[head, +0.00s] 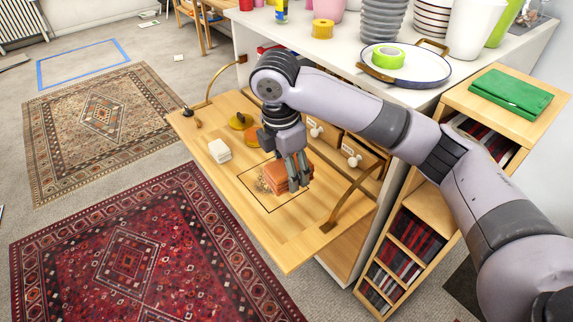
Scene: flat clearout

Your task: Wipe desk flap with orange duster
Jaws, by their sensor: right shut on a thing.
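The desk flap (311,233) is folded down, a light wooden board with a thin dark square outline drawn on it. Brownish specks (262,186) lie inside the outline, at the left of the duster. The orange duster (276,176) is a folded block of cloth on or just above the flap, within the outline; the exact contact is hard to tell. My right gripper (297,176) points down and is shut on the orange duster. My left gripper is not in view.
Brass stays (345,200) flank the flap. Small drawers (357,153) stand behind. The desk top holds pots, bowls and a tray (422,66).

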